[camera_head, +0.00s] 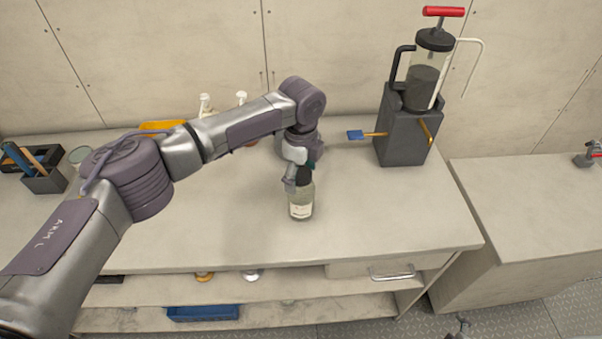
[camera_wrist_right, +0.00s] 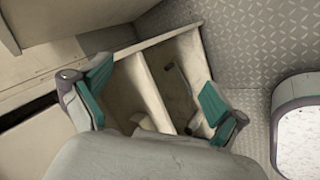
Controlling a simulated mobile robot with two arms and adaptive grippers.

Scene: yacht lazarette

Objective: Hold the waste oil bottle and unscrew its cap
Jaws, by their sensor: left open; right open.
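The waste oil bottle (camera_head: 301,205) stands upright on the workbench near its front edge in the head view. It looks like clear glass or plastic with a pale label. My left gripper (camera_head: 300,178) is above and around the bottle's top, fingers pointing down, and it is open. The bottle's cap is hidden behind the gripper. I cannot tell whether the fingers touch the bottle. My right gripper (camera_wrist_right: 150,98) shows in the right wrist view with its two teal-padded fingers wide apart and nothing between them. The bottle is not in that view.
A dark pump canister with a red handle (camera_head: 443,11) stands on a grey box (camera_head: 404,135) at the bench's back right. White spray bottles, a yellow tray (camera_head: 161,126) and a tool holder (camera_head: 46,180) stand at the back left. The bench (camera_head: 390,215) right of the bottle is clear.

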